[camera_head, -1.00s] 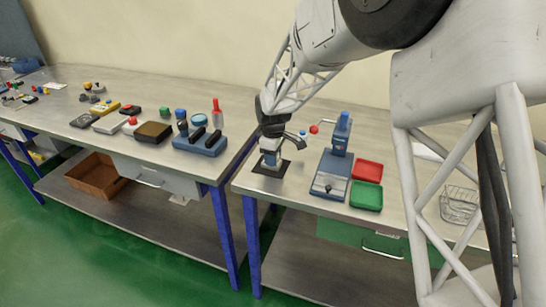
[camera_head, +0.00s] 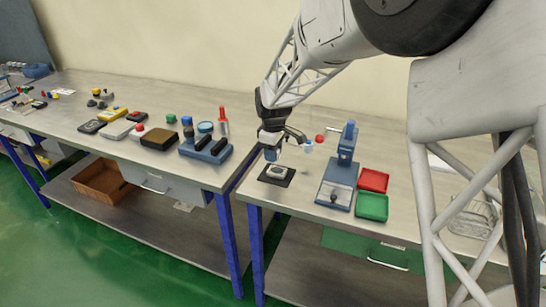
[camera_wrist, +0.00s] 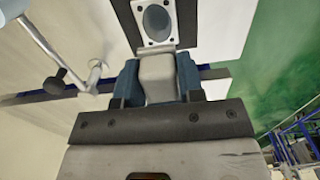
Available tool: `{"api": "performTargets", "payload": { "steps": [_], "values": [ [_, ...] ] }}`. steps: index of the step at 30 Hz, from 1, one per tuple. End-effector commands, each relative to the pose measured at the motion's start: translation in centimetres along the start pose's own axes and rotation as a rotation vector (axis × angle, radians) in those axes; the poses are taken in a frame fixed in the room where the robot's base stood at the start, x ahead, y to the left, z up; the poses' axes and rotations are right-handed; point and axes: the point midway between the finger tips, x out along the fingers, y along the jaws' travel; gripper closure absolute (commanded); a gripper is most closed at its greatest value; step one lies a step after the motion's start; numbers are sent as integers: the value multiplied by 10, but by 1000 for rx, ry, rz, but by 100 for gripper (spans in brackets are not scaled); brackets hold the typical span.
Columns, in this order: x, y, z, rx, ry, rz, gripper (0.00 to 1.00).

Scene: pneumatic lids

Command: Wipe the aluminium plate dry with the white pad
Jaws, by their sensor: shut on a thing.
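The aluminium plate (camera_head: 277,170) lies on a black mat (camera_head: 289,180) near the front left of the right-hand bench. In the wrist view the plate (camera_wrist: 145,38) is light grey with a dark round opening and small corner holes. My gripper (camera_head: 271,154) is above the plate's back left side, apart from it in the head view. In the wrist view its blue fingers (camera_wrist: 157,82) are shut on a pale block, which appears to be the white pad (camera_wrist: 157,72). The pad's underside is hidden, and any moisture on the plate is too small to tell.
A blue press-like fixture (camera_head: 337,185) with a red-knobbed lever stands right of the mat. Beside it are a red tray (camera_head: 373,180) and a green tray (camera_head: 371,207). A gap separates this bench from the left bench (camera_head: 150,85), which holds several small items.

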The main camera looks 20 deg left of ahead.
Motion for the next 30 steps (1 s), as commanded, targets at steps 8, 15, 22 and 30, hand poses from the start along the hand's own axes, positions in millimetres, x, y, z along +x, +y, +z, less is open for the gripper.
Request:
{"api": "performTargets", "payload": {
  "steps": [8,15,22,30],
  "values": [
    [-17,0,0,0,0,0,95],
    [-30,0,0,0,0,0,95],
    [-33,0,0,0,0,0,95],
    [-33,0,0,0,0,0,95]
  ]
}}
